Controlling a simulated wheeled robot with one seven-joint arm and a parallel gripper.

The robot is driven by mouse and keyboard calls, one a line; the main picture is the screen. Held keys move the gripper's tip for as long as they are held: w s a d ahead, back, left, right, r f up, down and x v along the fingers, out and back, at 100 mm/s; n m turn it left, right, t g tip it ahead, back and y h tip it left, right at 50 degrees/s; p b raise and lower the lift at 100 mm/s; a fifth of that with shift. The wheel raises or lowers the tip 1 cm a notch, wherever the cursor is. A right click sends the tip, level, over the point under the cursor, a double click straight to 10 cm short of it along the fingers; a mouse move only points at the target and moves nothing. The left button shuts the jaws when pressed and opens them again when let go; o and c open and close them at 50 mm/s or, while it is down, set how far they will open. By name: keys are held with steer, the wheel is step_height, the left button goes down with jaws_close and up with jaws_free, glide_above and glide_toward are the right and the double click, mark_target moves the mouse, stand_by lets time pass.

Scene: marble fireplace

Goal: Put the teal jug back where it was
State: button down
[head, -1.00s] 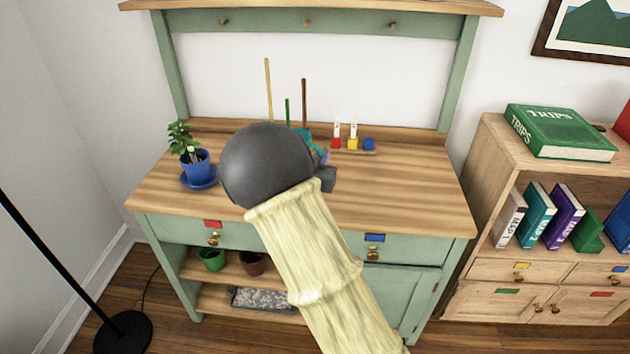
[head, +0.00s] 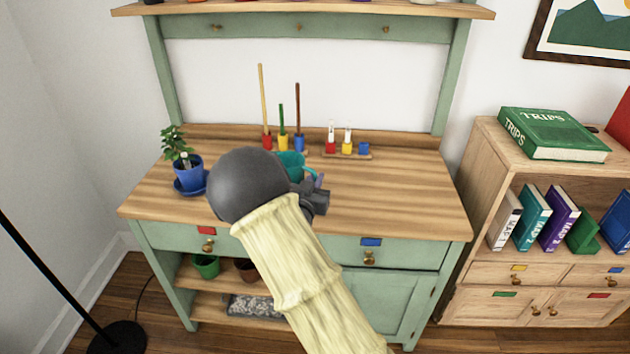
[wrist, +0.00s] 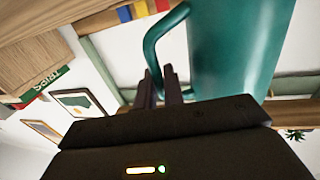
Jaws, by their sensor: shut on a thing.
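The teal jug (head: 291,163) shows in the head view above the wooden worktop, partly hidden behind my dark wrist. My gripper (head: 318,180) is at the jug's right side, by its handle. In the wrist view the jug's body (wrist: 238,50) fills the upper right and its curved handle (wrist: 152,48) loops to the left. My gripper's fingers (wrist: 160,82) are shut on the handle. Whether the jug touches the worktop is hidden.
The green bench's worktop (head: 400,195) is clear at the right. Behind the jug stand sticks in red, yellow and blue holders (head: 283,142) and a small rack (head: 348,153). A potted plant (head: 187,172) on a blue saucer stands at the left. A shelf (head: 300,10) overhangs above.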

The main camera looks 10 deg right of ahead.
steer(key=c, duration=1.5)
jaws_free()
steer(key=shift+s, duration=0.1)
steer(key=v, duration=1.2)
